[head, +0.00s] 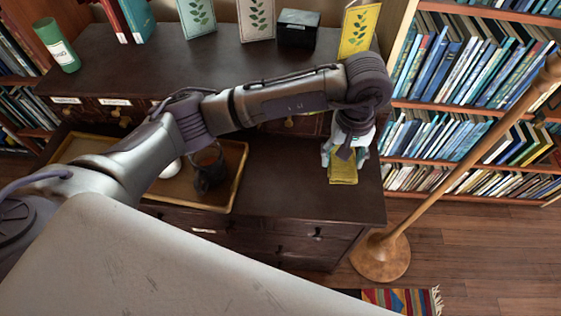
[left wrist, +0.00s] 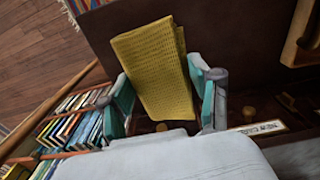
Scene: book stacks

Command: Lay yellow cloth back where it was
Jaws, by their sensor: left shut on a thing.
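The yellow cloth (head: 343,171) is a folded, waffle-textured piece at the right end of the dark wooden cabinet's lower top (head: 290,185). My left gripper (head: 345,150) reaches in from the left and is shut on the cloth, with its fingers pointing down. In the left wrist view the cloth (left wrist: 155,72) stands up between the two fingers (left wrist: 165,100) and spreads out past their tips. I cannot tell whether its lower edge touches the wood. My right gripper is not in view.
A tray (head: 236,180) with a dark mug (head: 208,170) is to the left. A black box (head: 297,29), several plant cards and a green canister (head: 57,45) stand on the upper top. A wooden pole on a round base (head: 380,257) and bookshelves (head: 470,75) are at the right.

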